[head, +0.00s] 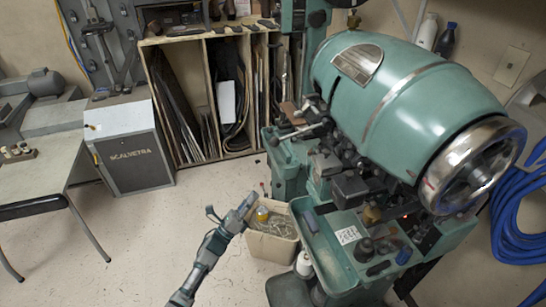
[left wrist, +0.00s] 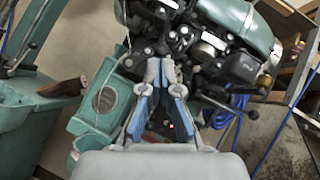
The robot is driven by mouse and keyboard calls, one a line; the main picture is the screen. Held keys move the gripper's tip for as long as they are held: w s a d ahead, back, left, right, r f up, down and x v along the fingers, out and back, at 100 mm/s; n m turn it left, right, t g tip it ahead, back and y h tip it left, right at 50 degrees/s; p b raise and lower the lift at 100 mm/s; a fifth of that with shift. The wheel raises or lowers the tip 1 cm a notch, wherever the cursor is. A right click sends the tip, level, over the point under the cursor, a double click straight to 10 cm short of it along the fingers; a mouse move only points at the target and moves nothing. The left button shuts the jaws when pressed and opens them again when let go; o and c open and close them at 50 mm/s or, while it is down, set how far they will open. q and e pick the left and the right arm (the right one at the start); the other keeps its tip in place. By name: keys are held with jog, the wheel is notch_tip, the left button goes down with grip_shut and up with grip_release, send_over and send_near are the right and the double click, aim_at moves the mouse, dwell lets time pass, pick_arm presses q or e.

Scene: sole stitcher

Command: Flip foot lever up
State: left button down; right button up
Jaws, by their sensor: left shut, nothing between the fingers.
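The green sole stitcher (head: 400,95) stands at the right of the head view, with a large barrel-shaped body above a green base. Its dark mechanism (left wrist: 225,60) also fills the upper middle of the left wrist view. I cannot make out for certain which part is the foot lever. My right gripper is not in view.
A beige bin (head: 268,247) with a yellow item stands left of the machine base. A wooden rack (head: 190,95), a grey cabinet (head: 138,155) and a table (head: 42,175) line the back and left. Blue hose (head: 520,235) hangs at the right. The floor at left is clear.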

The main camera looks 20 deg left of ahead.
pick_arm(q)
jog(key=r+m+h, duration=0.1)
jog(key=m, duration=0.1)
jog(key=r+m+g+h, duration=0.1)
jog(key=r+m, duration=0.1)
jog(key=s+d+r+m+g+h, duration=0.1)
jog(key=r+h, duration=0.1)
jog(key=shift+m, duration=0.4)
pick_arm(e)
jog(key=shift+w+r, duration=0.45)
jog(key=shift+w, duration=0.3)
pick_arm(q)
jog(key=shift+a+r, duration=0.1)
jog(key=a+r+p+x, duration=0.1)
jog(key=x, duration=0.5)
jog(key=a+r+p+x, duration=0.1)
jog(key=x, duration=0.5)
jog(key=shift+s+d+r+p, duration=0.15)
jog(key=shift+s+d+p, duration=0.05)
jog(key=shift+p, duration=0.1)
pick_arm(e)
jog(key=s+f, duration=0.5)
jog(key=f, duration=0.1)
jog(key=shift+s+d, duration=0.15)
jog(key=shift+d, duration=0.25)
